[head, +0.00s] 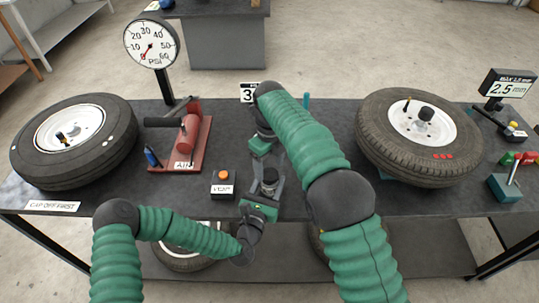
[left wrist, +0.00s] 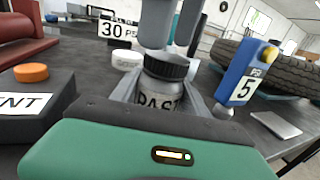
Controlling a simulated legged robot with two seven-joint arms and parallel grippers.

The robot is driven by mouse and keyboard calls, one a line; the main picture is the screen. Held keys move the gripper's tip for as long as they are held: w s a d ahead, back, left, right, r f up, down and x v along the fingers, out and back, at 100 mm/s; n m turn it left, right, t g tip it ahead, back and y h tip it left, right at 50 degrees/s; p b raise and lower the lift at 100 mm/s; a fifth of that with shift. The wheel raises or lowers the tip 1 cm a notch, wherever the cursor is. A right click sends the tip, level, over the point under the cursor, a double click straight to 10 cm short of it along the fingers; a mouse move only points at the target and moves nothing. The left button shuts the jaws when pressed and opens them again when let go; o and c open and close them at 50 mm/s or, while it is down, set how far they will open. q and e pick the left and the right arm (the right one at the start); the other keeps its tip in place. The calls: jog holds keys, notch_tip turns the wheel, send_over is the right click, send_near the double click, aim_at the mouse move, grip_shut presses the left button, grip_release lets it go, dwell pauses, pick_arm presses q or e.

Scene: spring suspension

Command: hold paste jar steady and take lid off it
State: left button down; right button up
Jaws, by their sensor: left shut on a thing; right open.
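The paste jar (left wrist: 158,97) is a pale, silvery jar with a label whose visible letters read "PAST". Its dark ribbed lid (left wrist: 167,66) sits on top, and the jar looks upright. In the head view the jar (head: 270,177) is small and partly covered by the grippers. My left gripper (head: 266,192) is shut around the jar's body, with one finger on each side. My right gripper (head: 267,160) is open just above and behind the jar. Its grey fingers (left wrist: 172,30) come down close to the lid in the left wrist view; contact is unclear.
The VENT box (head: 223,185) with an orange button stands left of the jar. A red air pump (head: 186,140) and two tires (head: 75,142) (head: 418,135) flank the middle. A blue gauge (left wrist: 243,75) and a white disc (left wrist: 127,59) are near the jar in the left wrist view.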

pick_arm(q)
jog(key=shift+f, duration=0.1)
pick_arm(e)
jog(key=shift+f, duration=1.35)
grip_shut()
jog(key=n, duration=0.7)
jog(key=shift+r, duration=0.1)
jog(key=n, duration=2)
jog(key=shift+w+d, duration=0.1)
pick_arm(q)
jog(key=shift+s, duration=0.1)
pick_arm(e)
jog(key=n, duration=0.6)
jog(key=shift+r+n, duration=0.1)
jog(key=shift+n, duration=0.3)
pick_arm(q)
jog(key=shift+d, duration=0.1)
pick_arm(e)
jog(key=n, duration=0.6)
jog(key=shift+n, duration=0.3)
jog(key=n, duration=0.6)
jog(key=shift+n, duration=0.3)
jog(key=n, duration=0.7)
jog(key=shift+r, duration=0.2)
